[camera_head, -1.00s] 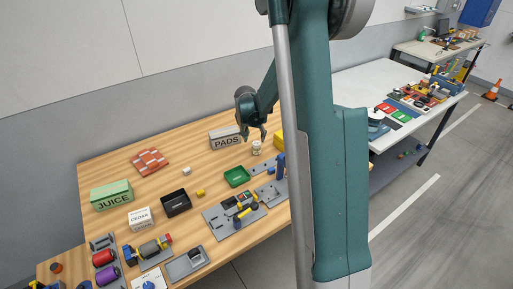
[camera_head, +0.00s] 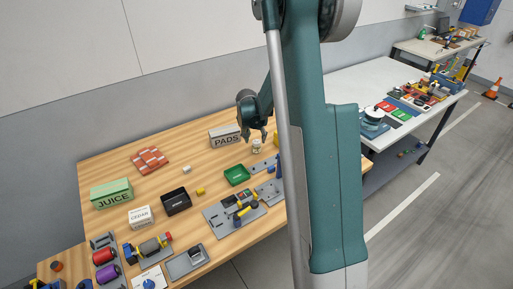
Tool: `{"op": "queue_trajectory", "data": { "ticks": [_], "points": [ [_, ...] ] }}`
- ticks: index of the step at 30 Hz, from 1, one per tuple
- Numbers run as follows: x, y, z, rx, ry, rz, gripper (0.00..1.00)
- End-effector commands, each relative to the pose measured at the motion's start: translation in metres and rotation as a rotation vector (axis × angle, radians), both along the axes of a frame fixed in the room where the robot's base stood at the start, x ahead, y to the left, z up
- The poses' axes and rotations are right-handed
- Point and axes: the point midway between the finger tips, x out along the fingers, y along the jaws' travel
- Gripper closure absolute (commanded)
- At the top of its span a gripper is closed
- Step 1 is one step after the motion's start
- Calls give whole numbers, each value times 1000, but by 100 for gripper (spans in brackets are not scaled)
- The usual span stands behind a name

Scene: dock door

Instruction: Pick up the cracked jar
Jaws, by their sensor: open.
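A small pale jar (camera_head: 256,147) stands on the wooden table (camera_head: 160,230) near its back right, just right of the PADS box. It is too small to see whether it is cracked. My gripper (camera_head: 254,136) points down over the jar, its fingers apart and empty. The fingertips are just above or beside the jar's top; I cannot tell if they touch it. My arm hides the table's right end.
The grey PADS box (camera_head: 226,138) stands close left of my gripper. A green tray (camera_head: 237,175), a black bin (camera_head: 176,201) and grey fixtures (camera_head: 233,215) lie in front. A yellow object is partly hidden behind my arm. A green JUICE box (camera_head: 111,194) is at left.

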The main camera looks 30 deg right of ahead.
Motion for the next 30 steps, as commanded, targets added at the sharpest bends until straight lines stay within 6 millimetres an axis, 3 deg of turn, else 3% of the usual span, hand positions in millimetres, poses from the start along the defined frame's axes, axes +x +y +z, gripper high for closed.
{"op": "queue_trajectory", "data": {
  "ticks": [14,30],
  "points": [
    [1,-1,-4,0,0,0,58],
    [12,-14,-45,0,0,0,58]
  ]
}}
